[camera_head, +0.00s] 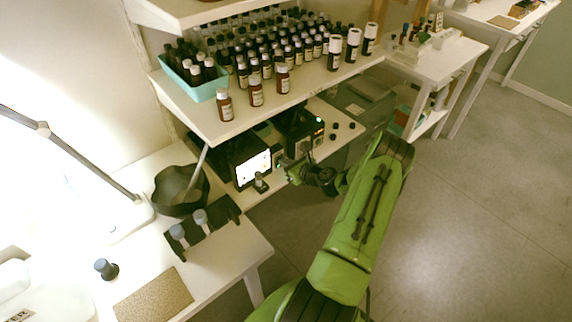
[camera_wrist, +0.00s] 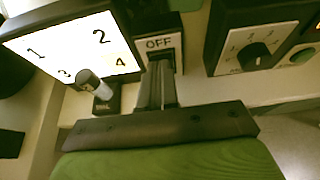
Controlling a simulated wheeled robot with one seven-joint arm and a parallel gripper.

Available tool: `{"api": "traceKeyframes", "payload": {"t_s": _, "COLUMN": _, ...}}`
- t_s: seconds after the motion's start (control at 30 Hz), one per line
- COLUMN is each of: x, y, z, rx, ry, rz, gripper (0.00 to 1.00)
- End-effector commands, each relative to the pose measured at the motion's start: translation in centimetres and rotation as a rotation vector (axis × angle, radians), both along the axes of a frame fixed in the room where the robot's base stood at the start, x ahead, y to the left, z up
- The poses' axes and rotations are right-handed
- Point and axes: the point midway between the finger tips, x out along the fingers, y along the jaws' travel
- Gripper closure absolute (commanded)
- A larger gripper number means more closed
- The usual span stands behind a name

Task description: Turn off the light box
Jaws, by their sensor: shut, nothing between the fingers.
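The light box (camera_head: 252,168) stands on the lower shelf in the head view, its front panel glowing white. In the wrist view its lit panel (camera_wrist: 72,49) shows the numbers 1 to 4. A switch plate marked OFF (camera_wrist: 160,44) is beside the panel, on its right. My gripper (camera_wrist: 158,70) is shut and empty, its fingertips at the lower part of this plate. The fingers hide part of the switch, and I cannot tell whether they touch it. In the head view my gripper (camera_head: 284,173) is just right of the lit panel.
A dark device with a knob (camera_wrist: 256,56) is to the right. A dark bowl (camera_head: 181,190) is left of the light box. Several bottles (camera_head: 256,92) line the shelf above.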

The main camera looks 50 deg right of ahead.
Motion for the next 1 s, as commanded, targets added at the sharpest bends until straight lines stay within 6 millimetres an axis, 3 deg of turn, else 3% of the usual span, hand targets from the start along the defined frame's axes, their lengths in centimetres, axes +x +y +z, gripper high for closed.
{"api": "traceKeyframes", "payload": {"t_s": 0.47, "x": 0.8, "y": 0.1, "z": 0.8, "rx": 0.004, "ry": 0.054, "rz": 0.006, "gripper": 1.0}}
{"api": "traceKeyframes", "payload": {"t_s": 0.7, "x": 0.7, "y": 0.0, "z": 0.2, "rx": 0.008, "ry": 0.06, "rz": 0.004, "gripper": 1.0}}
{"api": "traceKeyframes", "payload": {"t_s": 1.0, "x": 0.7, "y": 0.0, "z": 1.7, "rx": 0.008, "ry": 0.059, "rz": 0.004, "gripper": 1.0}}
